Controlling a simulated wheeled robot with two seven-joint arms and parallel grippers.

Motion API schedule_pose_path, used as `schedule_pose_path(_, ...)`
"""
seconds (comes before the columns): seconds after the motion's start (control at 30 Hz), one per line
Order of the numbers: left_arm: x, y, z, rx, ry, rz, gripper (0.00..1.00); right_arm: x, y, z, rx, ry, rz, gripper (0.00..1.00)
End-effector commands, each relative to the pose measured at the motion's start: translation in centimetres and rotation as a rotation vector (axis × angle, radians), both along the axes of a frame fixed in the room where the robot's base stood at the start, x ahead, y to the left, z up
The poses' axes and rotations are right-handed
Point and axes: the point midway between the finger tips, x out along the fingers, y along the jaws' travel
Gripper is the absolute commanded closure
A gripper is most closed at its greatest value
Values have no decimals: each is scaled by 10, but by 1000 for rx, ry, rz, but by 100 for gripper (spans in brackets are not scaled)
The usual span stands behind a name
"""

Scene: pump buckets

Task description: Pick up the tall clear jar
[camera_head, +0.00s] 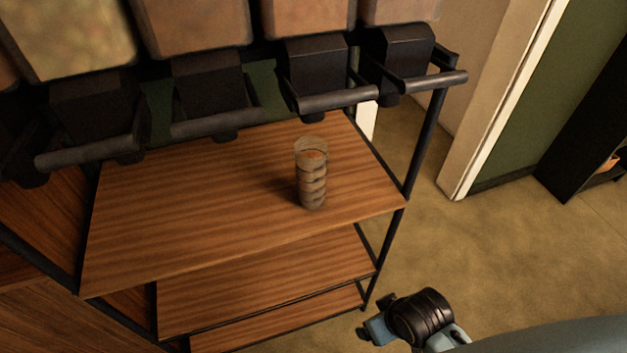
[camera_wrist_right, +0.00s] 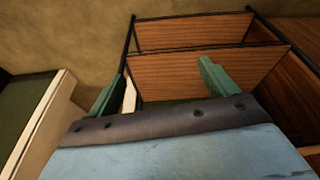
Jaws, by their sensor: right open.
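The tall clear jar (camera_head: 312,178) stands upright on the top wooden shelf (camera_head: 200,215), towards its right end. It is see-through, with rounded bands down its side. In the head view, part of my right arm (camera_head: 415,315) shows at the lower right, low and to the right of the shelf, well apart from the jar. In the right wrist view, my right gripper (camera_wrist_right: 160,85) is open, with its two green fingers wide apart and nothing seen between them. The jar does not show in that view. My left gripper is not in view.
Pump dispensers with black bodies and bar handles (camera_head: 340,100) hang above the back of the shelf, behind the jar. A black post (camera_head: 425,150) stands at the shelf's right end. Lower shelves (camera_head: 270,280) lie beneath. The floor (camera_head: 500,250) to the right is open.

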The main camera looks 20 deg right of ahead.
Motion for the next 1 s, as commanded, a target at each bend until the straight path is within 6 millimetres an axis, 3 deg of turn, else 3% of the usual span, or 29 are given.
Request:
schedule_pose_path(0.17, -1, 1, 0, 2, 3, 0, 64, 20, -3, 58, -3, -127, -33, 15)
schedule_pose_path(0.23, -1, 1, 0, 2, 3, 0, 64, 43, -5, 86, -2, -261, -67, 15)
schedule_pose_path(0.53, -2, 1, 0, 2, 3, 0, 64, 114, -3, 132, 33, -673, -122, 15)
schedule_pose_path(0.7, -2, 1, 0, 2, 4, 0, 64, 150, 10, 161, 94, -934, -97, 15)
schedule_pose_path(0.83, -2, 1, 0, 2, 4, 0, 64, 168, 25, 182, 158, -1112, -44, 15)
schedule_pose_path(1.0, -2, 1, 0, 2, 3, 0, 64, 176, 40, 198, 219, -1236, 10, 15)
